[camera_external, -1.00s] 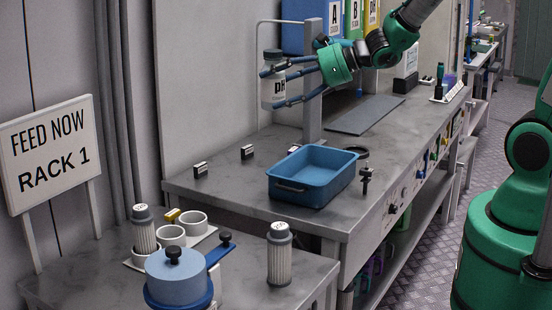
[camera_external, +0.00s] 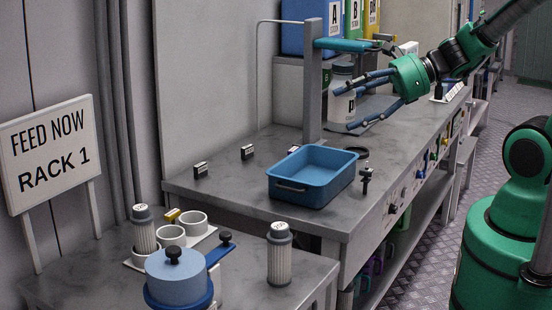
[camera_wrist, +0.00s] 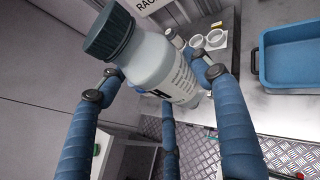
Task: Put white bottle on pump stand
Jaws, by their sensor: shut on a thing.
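The white bottle (camera_external: 343,88) has a dark cap and hangs upright above the bench. It also shows in the wrist view (camera_wrist: 150,58), tilted in the picture, with a dark green cap and printed label. My gripper (camera_external: 346,106) has blue fingers shut around the bottle. They also show around it in the wrist view (camera_wrist: 162,84). A grey post (camera_external: 312,85) with a blue arm (camera_external: 342,45) at its top stands just left of the bottle. I cannot tell for sure whether this is the pump stand. The fingers hide part of the bottle.
A blue tray (camera_external: 312,193) sits on the bench (camera_external: 230,185), with small labelled blocks (camera_external: 247,152) to its left. Tall labelled blue, green and yellow containers (camera_external: 353,22) stand behind. A lower front table holds a blue lidded pot (camera_external: 177,280) and white cups (camera_external: 194,222).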

